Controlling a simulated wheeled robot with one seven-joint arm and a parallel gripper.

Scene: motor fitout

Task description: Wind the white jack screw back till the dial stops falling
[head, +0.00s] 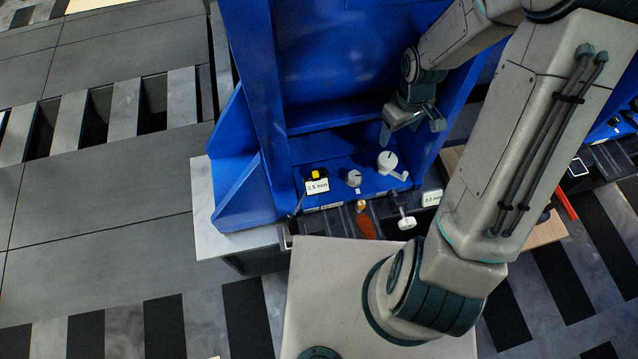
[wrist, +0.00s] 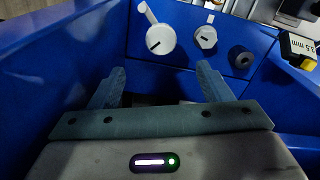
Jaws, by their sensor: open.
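A white round knob (head: 387,162) with a side arm and a dark line on its face sits on the blue panel; it looks like the jack screw. It also shows in the wrist view (wrist: 161,39), its arm reaching up and left. A smaller pale knob (head: 354,178) with a dark mark sits beside it, also in the wrist view (wrist: 205,37). A black and yellow block (head: 315,174) bears a white plate that seems to read 3.5 mm. No needle dial is clearly visible. My gripper (head: 412,127) is open and empty, short of the white knob and apart from it.
Blue walls (wrist: 50,80) close in on both sides of my gripper. A dark round knob (wrist: 240,57) is on the panel. A second white plate (head: 432,198), a white-headed tool (head: 406,222) and an orange handle (head: 366,226) lie in front of the panel.

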